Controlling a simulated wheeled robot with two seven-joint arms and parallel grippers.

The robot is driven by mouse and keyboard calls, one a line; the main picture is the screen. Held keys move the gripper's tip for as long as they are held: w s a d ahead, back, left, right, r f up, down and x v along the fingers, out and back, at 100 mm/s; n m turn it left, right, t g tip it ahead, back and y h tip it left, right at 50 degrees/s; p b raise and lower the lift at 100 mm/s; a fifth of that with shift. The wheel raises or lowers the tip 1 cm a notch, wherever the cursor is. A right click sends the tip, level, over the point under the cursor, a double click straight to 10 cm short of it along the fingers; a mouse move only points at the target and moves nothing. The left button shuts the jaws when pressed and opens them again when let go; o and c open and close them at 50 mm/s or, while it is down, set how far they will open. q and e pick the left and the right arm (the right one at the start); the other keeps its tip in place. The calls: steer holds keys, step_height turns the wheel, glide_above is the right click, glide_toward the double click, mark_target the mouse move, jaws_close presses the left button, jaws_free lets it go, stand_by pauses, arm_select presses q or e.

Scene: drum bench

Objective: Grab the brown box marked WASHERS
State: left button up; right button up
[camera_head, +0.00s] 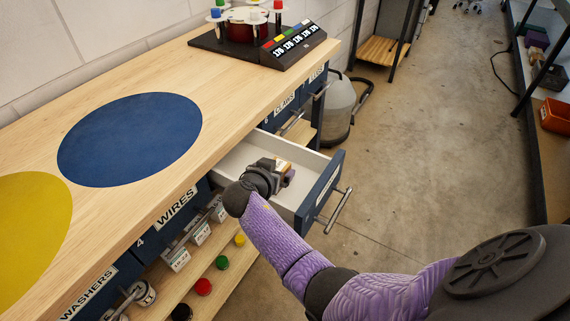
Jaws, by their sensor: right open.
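My right arm reaches in from the lower right, and my right gripper (278,171) is inside the open drawer (239,161) of the bench. A small brown box (290,177) shows at the gripper's fingers, mostly hidden by them. I cannot read any marking on it, and I cannot tell whether the fingers touch it. The right gripper is open. A label reading WASHERS (88,293) is on a closed drawer front at the lower left. My left gripper is not in view.
The wooden bench top (225,75) lies left of the drawer, with a blue disc (130,139) and a yellow disc (32,230). A dark rack (262,45) stands at its far end. Coloured pots sit on the shelf below. The floor (420,130) to the right is clear.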

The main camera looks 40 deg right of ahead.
steer(key=shift+s+a+r, duration=0.15)
steer(key=shift+r, duration=0.05)
steer(key=shift+a, duration=0.2)
steer(key=shift+c, duration=0.5)
steer(key=c, duration=1.2)
